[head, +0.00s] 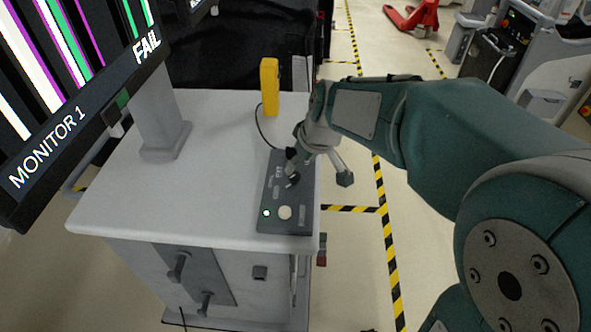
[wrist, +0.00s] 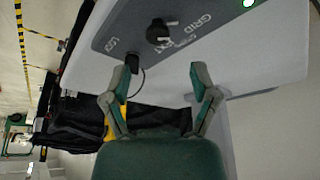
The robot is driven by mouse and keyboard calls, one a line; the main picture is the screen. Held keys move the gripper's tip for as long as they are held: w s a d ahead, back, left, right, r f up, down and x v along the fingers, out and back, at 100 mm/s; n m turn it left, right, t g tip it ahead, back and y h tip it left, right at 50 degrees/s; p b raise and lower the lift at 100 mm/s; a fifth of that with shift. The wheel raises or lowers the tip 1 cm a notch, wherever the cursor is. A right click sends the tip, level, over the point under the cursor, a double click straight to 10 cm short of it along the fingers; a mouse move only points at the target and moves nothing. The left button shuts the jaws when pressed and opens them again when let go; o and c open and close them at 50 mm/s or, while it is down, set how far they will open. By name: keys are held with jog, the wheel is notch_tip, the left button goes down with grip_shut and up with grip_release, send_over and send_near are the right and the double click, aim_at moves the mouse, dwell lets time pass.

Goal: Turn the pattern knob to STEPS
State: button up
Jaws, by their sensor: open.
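The dark control panel (head: 270,192) lies on the white cart top. In the wrist view the panel (wrist: 112,38) shows a black knob (wrist: 158,31) with the label GRID beside it. Another label below the knob is hard to read, and I see no readable STEPS label. The knob's setting is unclear. My gripper (wrist: 164,68) is open and empty, its fingers apart and short of the knob in the picture. In the head view my gripper (head: 318,168) is over the panel's right side and hides part of it. Monitor 1 (head: 75,85) shows coloured vertical bars and FAIL.
A black plug (wrist: 131,62) with a cable sits at the panel's USB end. A yellow upright object (head: 269,88) stands at the cart's back edge. The monitor post (head: 158,110) rises at left. The cart top (head: 215,150) between post and panel is clear.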

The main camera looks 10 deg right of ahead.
aim_at(295, 176)
jog(key=x, duration=0.5)
jog(key=shift+w+d+f, duration=0.15)
jog(key=shift+f, duration=0.1)
jog(key=shift+w+f, duration=0.1)
jog(key=shift+f, duration=0.25)
grip_shut()
